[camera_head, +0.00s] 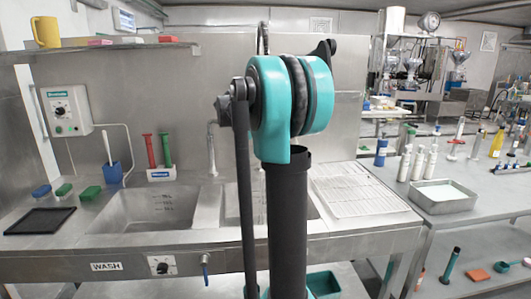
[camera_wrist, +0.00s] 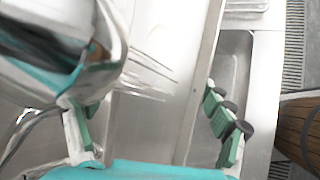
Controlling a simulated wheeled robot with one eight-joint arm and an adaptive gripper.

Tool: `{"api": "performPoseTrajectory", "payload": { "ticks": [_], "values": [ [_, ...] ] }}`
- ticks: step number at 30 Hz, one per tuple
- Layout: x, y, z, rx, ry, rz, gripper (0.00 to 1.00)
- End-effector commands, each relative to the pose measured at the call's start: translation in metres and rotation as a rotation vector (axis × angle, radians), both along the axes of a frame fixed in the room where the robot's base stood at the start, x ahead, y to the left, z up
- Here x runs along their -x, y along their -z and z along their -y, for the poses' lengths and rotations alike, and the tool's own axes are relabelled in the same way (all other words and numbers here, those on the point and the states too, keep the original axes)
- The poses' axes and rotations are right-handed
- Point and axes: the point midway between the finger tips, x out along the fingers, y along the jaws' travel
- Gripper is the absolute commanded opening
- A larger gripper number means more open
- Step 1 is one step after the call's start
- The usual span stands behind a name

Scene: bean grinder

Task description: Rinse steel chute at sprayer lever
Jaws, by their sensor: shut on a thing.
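In the wrist view, a shiny curved steel piece (camera_wrist: 65,50), which looks like the steel chute, fills the upper left close to the camera. My gripper (camera_wrist: 148,105) has green finger parts on both sides and a teal body along the bottom edge. Its left finger meets the steel piece; the exact grip is hidden. Its right finger, with dark round knobs, stands over the steel surface. In the head view, my arm blocks the middle and the gripper is out of sight. A grey tap (camera_head: 212,150) rises behind the sink; I cannot make out the sprayer lever.
A left basin (camera_head: 150,208) and a draining board (camera_head: 357,190) flank my arm. A blue cup with a brush (camera_head: 112,172), sponges (camera_head: 90,193) and a black tray (camera_head: 40,220) sit at left. A metal tray (camera_head: 443,196) and white bottles (camera_head: 418,162) stand on the right bench.

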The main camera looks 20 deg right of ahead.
Motion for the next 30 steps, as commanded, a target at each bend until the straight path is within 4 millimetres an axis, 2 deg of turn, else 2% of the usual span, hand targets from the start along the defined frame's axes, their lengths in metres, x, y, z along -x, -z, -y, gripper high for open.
{"api": "performPoseTrajectory", "payload": {
  "ticks": [11, 30],
  "values": [
    [0.0, 0.0, 0.007, 0.0, -0.001, -0.001, 0.38],
    [0.0, 0.0, -0.006, 0.0, 0.0, 0.0, 0.38]
  ]
}}
